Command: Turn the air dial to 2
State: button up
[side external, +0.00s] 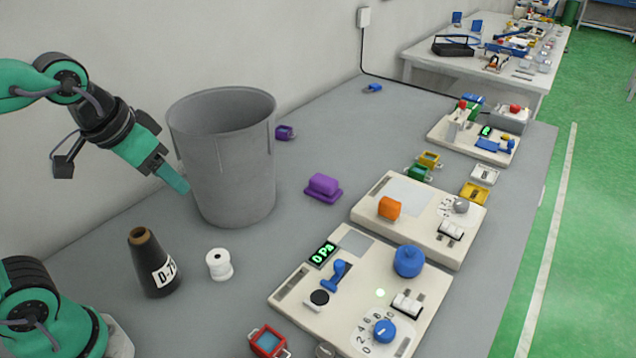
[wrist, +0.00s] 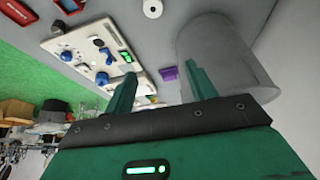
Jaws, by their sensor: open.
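The air dial (side external: 384,331) is a blue knob on a round white scale with printed numbers, at the front of the near cream panel (side external: 335,318). Its pointer direction is too small to read. A green display (side external: 322,254) on that panel reads 0 Pa. In the wrist view the panel (wrist: 84,62) shows at upper left, and a blue knob (wrist: 66,56) there appears to be the dial. My gripper (side external: 172,178) is open and empty, high at the left beside the grey bin, far from the dial. Its two green fingers (wrist: 161,88) stand apart in the wrist view.
The grey bin (side external: 222,160) stands beside my gripper. A black cone spool (side external: 152,262) and a white spool (side external: 219,264) stand between my arm and the panel.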

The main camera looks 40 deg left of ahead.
jog(key=w+d+m+g, duration=0.1)
jog(key=w+d, duration=0.5)
jog(key=d, duration=0.1)
jog(key=m+g, duration=0.3)
jog(key=g, duration=0.1)
send_over(385, 328)
notch_tip(385, 328, down, 15)
jog(key=shift+r, duration=0.1)
jog(key=shift+d, duration=0.1)
jog(key=shift+f, duration=0.2)
jog(key=shift+f, duration=3.8)
